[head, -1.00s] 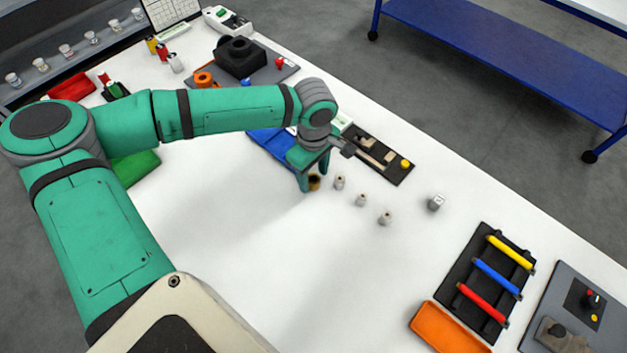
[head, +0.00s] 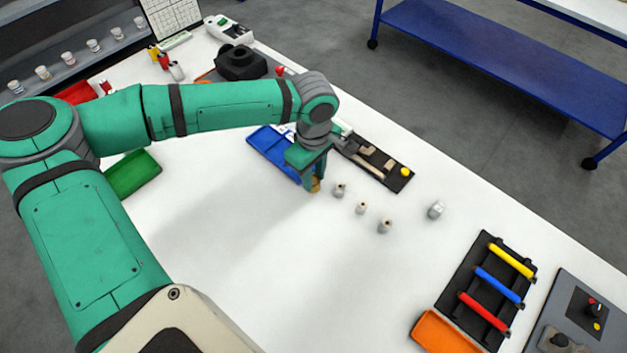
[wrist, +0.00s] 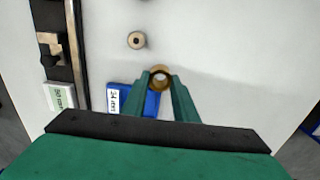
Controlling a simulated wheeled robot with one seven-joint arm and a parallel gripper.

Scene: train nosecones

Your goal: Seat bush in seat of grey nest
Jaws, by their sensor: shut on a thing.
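My gripper (wrist: 165,92) is shut on a brass-coloured bush (wrist: 160,77), a ring with a pale hole, held between the fingertips. In the head view the bush (head: 316,185) shows at the fingertips, close over the white table. I cannot tell whether it touches the table. A small light grey piece (head: 436,210) stands to the right of my gripper. I cannot tell for sure which thing is the grey nest, and no seat is clear to see.
A black rack (head: 455,290) with coloured rods stands front right.

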